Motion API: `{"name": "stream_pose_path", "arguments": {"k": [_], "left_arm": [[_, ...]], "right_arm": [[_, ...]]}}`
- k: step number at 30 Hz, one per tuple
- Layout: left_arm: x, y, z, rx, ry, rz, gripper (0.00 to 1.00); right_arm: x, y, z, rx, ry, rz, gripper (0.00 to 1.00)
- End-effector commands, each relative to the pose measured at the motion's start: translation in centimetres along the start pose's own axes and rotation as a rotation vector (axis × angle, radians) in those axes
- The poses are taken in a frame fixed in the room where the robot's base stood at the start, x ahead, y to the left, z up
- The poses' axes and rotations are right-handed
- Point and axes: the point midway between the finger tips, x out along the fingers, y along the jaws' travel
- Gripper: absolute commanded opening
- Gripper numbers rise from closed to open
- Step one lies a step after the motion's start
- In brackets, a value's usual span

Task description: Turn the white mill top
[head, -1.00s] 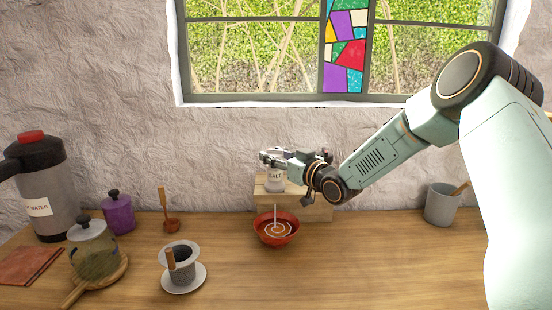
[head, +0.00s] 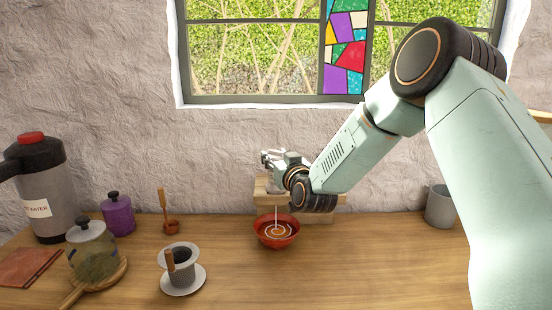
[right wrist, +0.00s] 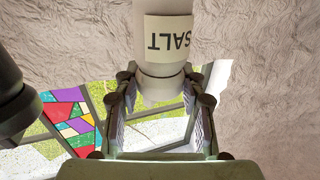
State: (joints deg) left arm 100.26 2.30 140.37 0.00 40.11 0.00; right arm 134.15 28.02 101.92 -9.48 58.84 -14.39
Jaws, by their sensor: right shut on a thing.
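The white mill stands on the wooden riser (head: 262,203) in the head view, mostly hidden by my right gripper (head: 270,158). In the right wrist view the mill appears upside down, with its body (right wrist: 167,32) labelled SALT. Its white top (right wrist: 160,90) sits between the two fingers of my right gripper (right wrist: 160,82), which is shut on it. My left gripper is in neither view.
A red bowl (head: 265,232) with a thin white stick-like thing stands just in front of the riser. A cup on a saucer (head: 183,284), a purple jar (head: 118,216), a glass jar (head: 93,256) and a flask (head: 45,190) are at left. A grey cup (head: 439,207) stands at right.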

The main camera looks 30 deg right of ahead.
Motion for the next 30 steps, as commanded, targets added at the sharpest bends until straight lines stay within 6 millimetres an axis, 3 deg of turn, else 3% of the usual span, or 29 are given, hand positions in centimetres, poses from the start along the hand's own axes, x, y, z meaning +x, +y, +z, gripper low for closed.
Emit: {"name": "stream_pose_path", "arguments": {"k": [6,7,15,25,30], "left_arm": [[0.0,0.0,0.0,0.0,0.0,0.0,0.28],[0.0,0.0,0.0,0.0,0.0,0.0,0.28],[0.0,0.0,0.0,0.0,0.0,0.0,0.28],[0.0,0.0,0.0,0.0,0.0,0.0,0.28],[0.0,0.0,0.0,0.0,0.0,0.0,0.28]], "right_arm": [[0.0,0.0,-0.1,0.0,0.002,0.0,0.09],[0.0,0.0,-0.1,0.0,0.002,0.0,0.42],[0.0,0.0,0.0,0.0,0.001,-0.001,0.65],[-0.1,0.0,0.0,0.001,0.0,-0.001,0.65],[-1.6,0.1,0.0,0.004,0.0,0.0,0.65]]}}
